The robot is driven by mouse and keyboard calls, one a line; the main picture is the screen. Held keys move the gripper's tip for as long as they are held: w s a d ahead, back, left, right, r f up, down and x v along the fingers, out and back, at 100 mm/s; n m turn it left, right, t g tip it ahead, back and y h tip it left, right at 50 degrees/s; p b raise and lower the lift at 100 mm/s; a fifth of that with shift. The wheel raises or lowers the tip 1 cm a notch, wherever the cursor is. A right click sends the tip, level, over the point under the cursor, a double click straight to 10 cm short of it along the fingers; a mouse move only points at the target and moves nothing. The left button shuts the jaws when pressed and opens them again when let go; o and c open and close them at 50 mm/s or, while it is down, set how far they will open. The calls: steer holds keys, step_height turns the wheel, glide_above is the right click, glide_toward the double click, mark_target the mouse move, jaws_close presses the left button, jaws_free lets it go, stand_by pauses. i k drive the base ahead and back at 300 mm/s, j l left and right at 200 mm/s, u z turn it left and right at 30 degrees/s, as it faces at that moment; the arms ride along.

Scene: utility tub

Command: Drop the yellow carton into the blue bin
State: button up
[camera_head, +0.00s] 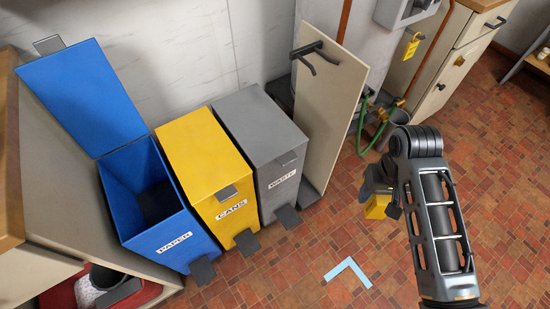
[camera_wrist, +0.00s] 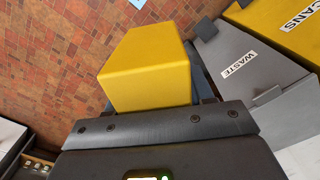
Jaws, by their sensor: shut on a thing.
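The yellow carton (camera_wrist: 146,70) is held in my gripper and fills the middle of the wrist view. In the head view only a small part of the carton (camera_head: 377,207) shows beneath my gripper (camera_head: 376,188), to the right of the bins and above the floor. My gripper is shut on it; the fingertips are mostly hidden. The blue bin (camera_head: 172,238), labelled PAPER, stands at the left of the row with its lid (camera_head: 82,95) raised. Its inside looks dark and empty. My gripper is well to the right of it.
A yellow CANS bin (camera_head: 205,160) and a grey WASTE bin (camera_head: 265,140), both lidded shut, stand between my gripper and the blue bin. A beige panel (camera_head: 328,105) with a black handle stands upright beside them. The tiled floor (camera_head: 290,270) in front is clear except for a light-blue corner mark (camera_head: 348,270).

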mark_target(174, 213)
steer(key=i+j+z, duration=0.1)
steer(key=z, duration=0.3)
steer(key=j+z, duration=0.45)
steer(key=i+j+u, duration=0.15)
steer(key=j+u, duration=0.15)
steer(key=u, duration=0.6)
steer(key=i+j+u, duration=0.1)
steer(key=u, duration=0.3)
steer(key=i+u, duration=0.1)
steer(key=u, duration=0.35)
steer(key=i+u, duration=0.1)
steer(key=u, duration=0.3)
steer(key=i+u, duration=0.1)
steer(key=u, duration=0.15)
steer(key=i+l+u, duration=0.1)
steer(key=u, duration=0.15)
